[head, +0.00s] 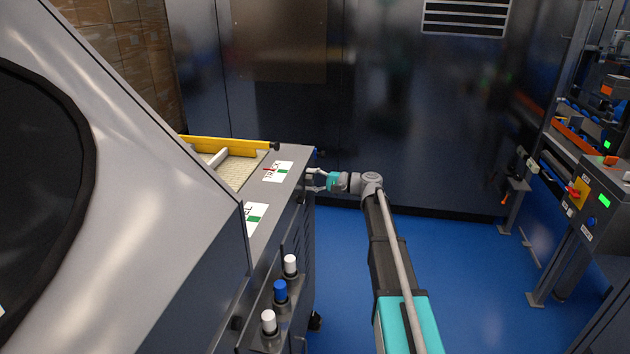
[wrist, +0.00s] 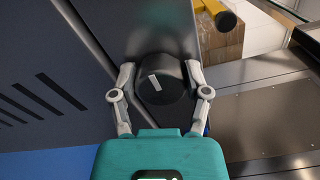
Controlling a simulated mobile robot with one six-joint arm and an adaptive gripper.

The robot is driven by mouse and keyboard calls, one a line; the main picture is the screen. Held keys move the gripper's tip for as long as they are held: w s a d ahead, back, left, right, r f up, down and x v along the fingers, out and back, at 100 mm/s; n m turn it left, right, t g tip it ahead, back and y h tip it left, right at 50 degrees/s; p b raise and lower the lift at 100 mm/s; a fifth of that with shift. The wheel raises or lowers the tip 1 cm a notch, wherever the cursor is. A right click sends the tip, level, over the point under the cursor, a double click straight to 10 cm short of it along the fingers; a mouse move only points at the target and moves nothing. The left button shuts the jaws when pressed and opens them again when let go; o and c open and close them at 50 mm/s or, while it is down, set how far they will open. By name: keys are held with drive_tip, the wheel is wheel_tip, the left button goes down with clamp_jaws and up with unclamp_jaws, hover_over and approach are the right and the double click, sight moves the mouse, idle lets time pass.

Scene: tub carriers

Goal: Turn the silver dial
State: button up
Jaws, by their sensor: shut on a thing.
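In the wrist view a round dial (wrist: 155,92) stands out from a grey panel. It looks dark grey to black rather than silver. A pale pointer mark on its face leans slightly to the left at the top. My gripper (wrist: 160,71) is shut on the dial, with one finger on each side of it. In the head view my gripper (head: 317,181) is at the far end of the machine's side, just below its top edge. The dial cannot be made out there.
The machine (head: 255,215) has a yellow bar (head: 228,143) on top. White and blue knobs (head: 280,291) stand on its near side. Blue floor (head: 460,285) is open to the right of my arm. A control box (head: 592,200) stands at the far right.

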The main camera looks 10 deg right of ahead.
drive_tip(key=shift+s+a+f, duration=0.1)
drive_tip(key=shift+s, duration=0.1)
drive_tip(key=o, duration=1)
drive_tip(key=shift+o, duration=0.7)
drive_tip(key=shift+w, duration=0.1)
drive_tip(key=shift+d, duration=0.2)
drive_tip(key=v, duration=1.1)
drive_tip(key=shift+d, duration=0.35)
